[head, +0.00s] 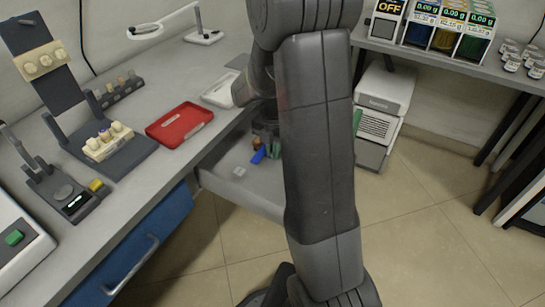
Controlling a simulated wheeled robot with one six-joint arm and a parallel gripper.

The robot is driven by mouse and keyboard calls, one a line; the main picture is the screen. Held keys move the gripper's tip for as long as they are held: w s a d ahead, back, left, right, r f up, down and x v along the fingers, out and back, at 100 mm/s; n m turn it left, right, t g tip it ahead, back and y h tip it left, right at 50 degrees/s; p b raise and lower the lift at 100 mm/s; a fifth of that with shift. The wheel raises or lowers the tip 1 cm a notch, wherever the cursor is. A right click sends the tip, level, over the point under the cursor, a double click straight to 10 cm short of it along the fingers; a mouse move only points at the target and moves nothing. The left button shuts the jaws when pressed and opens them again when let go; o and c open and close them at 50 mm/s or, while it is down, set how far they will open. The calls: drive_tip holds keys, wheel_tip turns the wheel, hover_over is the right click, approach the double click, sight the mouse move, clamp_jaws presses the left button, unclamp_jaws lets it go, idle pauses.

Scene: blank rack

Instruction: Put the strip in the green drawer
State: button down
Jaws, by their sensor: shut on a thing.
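An open drawer (222,182) juts out from under the bench, its grey inside showing. A green edge (357,122) to the right of my arm looks like part of its front. My gripper (265,131) is low over the drawer's far part, mostly hidden behind my arm. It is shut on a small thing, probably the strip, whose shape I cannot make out. Just below it are a small blue piece (258,156), a brown-orange bit (256,143) and something green. I cannot tell which of these is held and which lie in the drawer.
A small pale block (239,171) lies in the drawer. A blue drawer (135,252) is shut at the lower left. The bench holds a red tray (179,124), a white tray (219,91) and a dark stand with a cream block (108,142). A white cabinet (383,105) stands behind.

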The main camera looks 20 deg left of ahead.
drive_tip(key=shift+f, duration=1.3)
drive_tip(key=shift+f+b, duration=0.15)
drive_tip(key=shift+b, duration=0.15)
drive_tip(key=c, duration=1.5)
unclamp_jaws()
drive_tip(key=shift+c, duration=0.2)
wheel_tip(320, 180, up, 12)
drive_tip(key=p, duration=0.3)
drive_tip(key=shift+r, duration=0.2)
